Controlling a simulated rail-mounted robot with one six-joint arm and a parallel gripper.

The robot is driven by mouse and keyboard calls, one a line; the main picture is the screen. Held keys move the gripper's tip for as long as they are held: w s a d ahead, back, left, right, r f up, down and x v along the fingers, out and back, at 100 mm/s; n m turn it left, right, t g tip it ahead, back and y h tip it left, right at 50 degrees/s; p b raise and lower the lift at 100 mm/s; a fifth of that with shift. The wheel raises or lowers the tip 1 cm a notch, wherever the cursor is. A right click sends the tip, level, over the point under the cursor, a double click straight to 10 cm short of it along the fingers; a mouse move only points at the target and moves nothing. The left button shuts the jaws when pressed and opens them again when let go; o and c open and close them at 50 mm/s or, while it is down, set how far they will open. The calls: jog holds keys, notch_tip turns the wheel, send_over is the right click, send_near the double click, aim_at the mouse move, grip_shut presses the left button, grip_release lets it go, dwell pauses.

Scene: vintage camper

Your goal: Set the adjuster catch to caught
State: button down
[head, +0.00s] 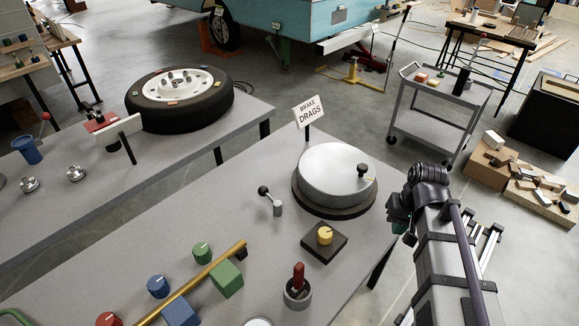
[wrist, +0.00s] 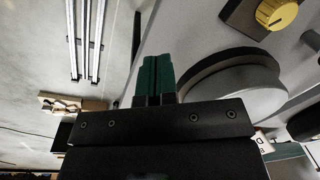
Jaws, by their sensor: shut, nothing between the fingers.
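No part is labelled as the adjuster catch, so I cannot tell which one it is. Candidates on the grey bench are a small lever with a black ball knob (head: 270,200), a yellow dial on a dark block (head: 325,236) and a red handle in a round socket (head: 298,285).
Green (head: 202,252) and blue (head: 158,287) knobs, coloured blocks and a brass rail (head: 195,285) occupy the bench's near left. A second bench holds a tyre (head: 180,98). A grey cart (head: 436,110) and wood scraps (head: 540,190) stand right. Floor beside the bench is open.

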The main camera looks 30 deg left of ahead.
aim_at(315, 186)
jog(key=w+a+n, duration=0.2)
jog(key=a, duration=0.6)
jog(key=w+a+f+n+g+y+b, duration=0.1)
jog(key=w+a+n, duration=0.1)
jog(key=a, duration=0.7)
jog(key=w+a+f+n+g+y, duration=0.1)
jog(key=w+a+n, duration=0.1)
jog(key=a, duration=0.6)
jog(key=shift+w+a, duration=0.15)
jog(key=shift+w, duration=0.35)
jog(key=w+a+r+n+g+y, duration=0.2)
jog(key=a+n, duration=0.4)
jog(key=a, duration=0.6)
jog(key=shift+n, duration=0.6)
jog(key=b+x, duration=0.2)
jog(key=x, duration=0.1)
jog(key=b+x, duration=0.6)
jog(key=shift+s+d+f, duration=0.1)
jog(key=shift+s+d, duration=0.15)
jog(key=shift+d, duration=0.15)
jog(key=shift+s+a+f+b, duration=0.25)
jog(key=shift+b, duration=0.15)
jog(key=shift+r, duration=0.1)
